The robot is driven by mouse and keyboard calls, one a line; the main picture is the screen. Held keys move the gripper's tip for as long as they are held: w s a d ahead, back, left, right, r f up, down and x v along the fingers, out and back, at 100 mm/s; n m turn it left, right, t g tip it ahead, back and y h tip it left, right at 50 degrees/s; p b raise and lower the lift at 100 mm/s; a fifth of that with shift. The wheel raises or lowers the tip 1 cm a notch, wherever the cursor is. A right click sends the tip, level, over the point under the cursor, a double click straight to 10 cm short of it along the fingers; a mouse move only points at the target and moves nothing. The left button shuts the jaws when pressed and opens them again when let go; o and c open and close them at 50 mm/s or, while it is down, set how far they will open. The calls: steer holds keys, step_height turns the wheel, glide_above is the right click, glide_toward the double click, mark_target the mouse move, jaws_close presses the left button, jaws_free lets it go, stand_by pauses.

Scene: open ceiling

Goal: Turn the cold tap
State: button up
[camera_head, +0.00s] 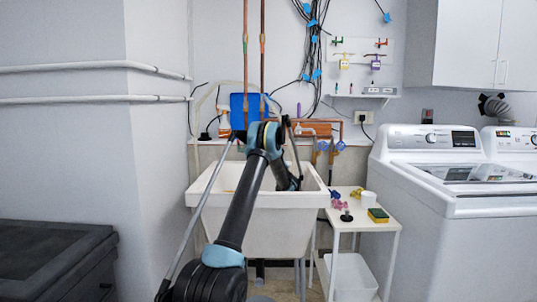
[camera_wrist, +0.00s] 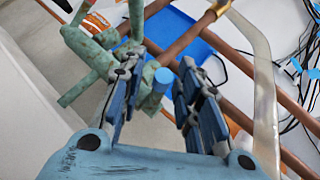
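In the wrist view, a weathered green tap assembly (camera_wrist: 98,48) fills the upper left, with several stubs. One short green stub with a bright blue end (camera_wrist: 162,80) shows between my fingers; I take it for the cold tap handle. My gripper (camera_wrist: 160,62) is open, one finger on each side of this stub. I cannot tell whether either finger touches it. In the head view my arm reaches over the white sink (camera_head: 283,230) and covers the taps and most of the gripper.
Copper pipes (camera_wrist: 180,45) and a blue panel (camera_wrist: 197,50) lie close behind the fingers, with black cables (camera_wrist: 300,105) at right. A white side table (camera_head: 345,222) with a sponge (camera_head: 378,215) stands right of the sink, beside a washing machine (camera_head: 440,215).

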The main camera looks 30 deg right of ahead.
steer(key=shift+r, duration=0.2)
step_height(320, 180, up, 10)
steer(key=shift+f, duration=0.25)
stand_by(0.3)
